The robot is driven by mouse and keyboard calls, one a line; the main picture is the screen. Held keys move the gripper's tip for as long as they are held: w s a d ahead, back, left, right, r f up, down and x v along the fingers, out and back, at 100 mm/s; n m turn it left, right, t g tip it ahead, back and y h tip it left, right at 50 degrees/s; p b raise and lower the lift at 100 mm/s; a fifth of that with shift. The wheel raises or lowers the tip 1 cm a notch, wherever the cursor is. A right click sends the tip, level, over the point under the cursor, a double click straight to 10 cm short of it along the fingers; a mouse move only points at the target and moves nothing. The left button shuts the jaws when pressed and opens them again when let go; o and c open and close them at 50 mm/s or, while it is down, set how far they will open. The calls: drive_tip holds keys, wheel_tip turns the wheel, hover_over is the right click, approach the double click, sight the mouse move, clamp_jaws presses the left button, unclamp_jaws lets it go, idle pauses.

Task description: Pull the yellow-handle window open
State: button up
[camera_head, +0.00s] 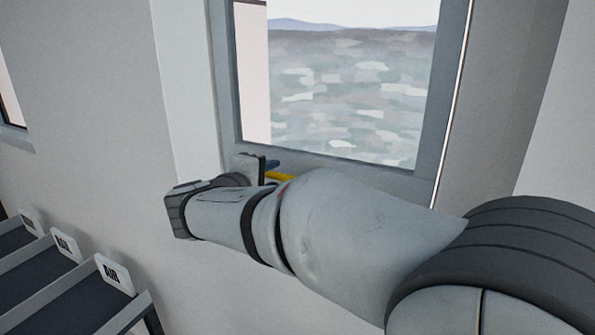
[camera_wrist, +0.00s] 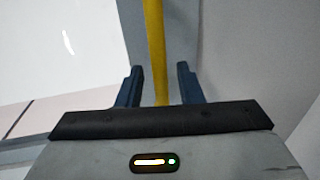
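The window (camera_head: 425,150) has a grey frame and stands beyond my arm in the head view. A short piece of its yellow handle (camera_head: 279,176) shows at the lower left of the frame; my arm hides the rest. In the wrist view the yellow handle (camera_wrist: 155,45) runs as a bar between the two blue fingers of my gripper (camera_wrist: 159,84). The fingers are apart, with a gap on each side of the bar, so my gripper is open around it. In the head view my gripper (camera_head: 268,166) is partly hidden by its own wrist.
Several mini conveyors (camera_head: 50,277) with dark belts stand at the lower left. A white wall (camera_head: 95,110) lies left of the window, and a grey wall (camera_head: 500,100) borders it on the right. A thin bright line runs down the window's right edge.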

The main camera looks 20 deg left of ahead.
drive_tip(key=shift+x, duration=0.9)
drive_tip(key=shift+c, duration=0.3)
clamp_jaws()
